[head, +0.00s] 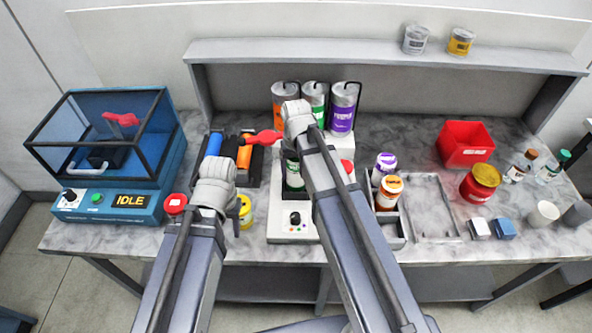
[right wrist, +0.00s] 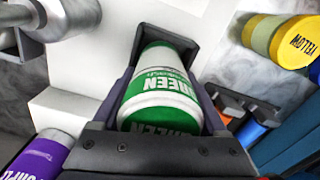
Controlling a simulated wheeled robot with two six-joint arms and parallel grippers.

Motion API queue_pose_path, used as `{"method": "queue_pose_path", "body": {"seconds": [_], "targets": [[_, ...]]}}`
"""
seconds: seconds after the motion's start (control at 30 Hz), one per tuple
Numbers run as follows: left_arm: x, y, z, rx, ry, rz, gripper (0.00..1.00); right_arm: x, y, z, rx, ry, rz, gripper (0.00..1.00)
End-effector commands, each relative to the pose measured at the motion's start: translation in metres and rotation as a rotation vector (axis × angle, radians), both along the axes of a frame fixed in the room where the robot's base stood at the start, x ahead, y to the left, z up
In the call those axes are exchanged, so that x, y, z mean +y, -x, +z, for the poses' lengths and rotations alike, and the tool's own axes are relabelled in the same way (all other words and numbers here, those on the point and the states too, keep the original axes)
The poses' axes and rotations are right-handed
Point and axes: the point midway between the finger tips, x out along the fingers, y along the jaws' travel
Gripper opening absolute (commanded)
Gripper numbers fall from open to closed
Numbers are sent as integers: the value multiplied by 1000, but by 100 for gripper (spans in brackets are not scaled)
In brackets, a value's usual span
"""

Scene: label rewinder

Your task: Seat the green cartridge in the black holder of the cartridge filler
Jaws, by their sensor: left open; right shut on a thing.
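The green cartridge (right wrist: 160,92), with white bands and a "GREEN" label, is between the dark fingers of my right gripper (right wrist: 168,80), which is shut on it. In the head view the green cartridge (head: 294,178) shows beside my right wrist, over the white cartridge filler (head: 290,229). The black holder is mostly hidden by the cartridge and gripper, so I cannot tell whether the cartridge rests in it. My left gripper (head: 230,210) is open and mostly hidden by its own wrist, left of the filler near a yellow jar (head: 246,212).
A rack with a blue cartridge (head: 213,144) and an orange cartridge (head: 244,154) stands left of the filler. Orange, green and purple canisters (head: 342,110) stand behind it. A blue machine (head: 115,165) is far left. A tray (head: 436,238) and red bin (head: 466,142) are right.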

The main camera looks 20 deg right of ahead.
Motion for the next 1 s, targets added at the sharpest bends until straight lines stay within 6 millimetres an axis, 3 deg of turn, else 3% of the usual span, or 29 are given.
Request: {"method": "queue_pose_path", "body": {"seconds": [0.9, 0.93, 1.0], "targets": [[0, 0, -8, 0, 0, 0, 50, 0, 0, -8, 0, 0, 0, 4], [0, 0, -7, 0, 0, 0, 50, 0, 0, -7, 0, 0, 0, 79], [0, 0, -7, 0, 0, 0, 50, 0, 0, -7, 0, 0, 0, 87]]}}
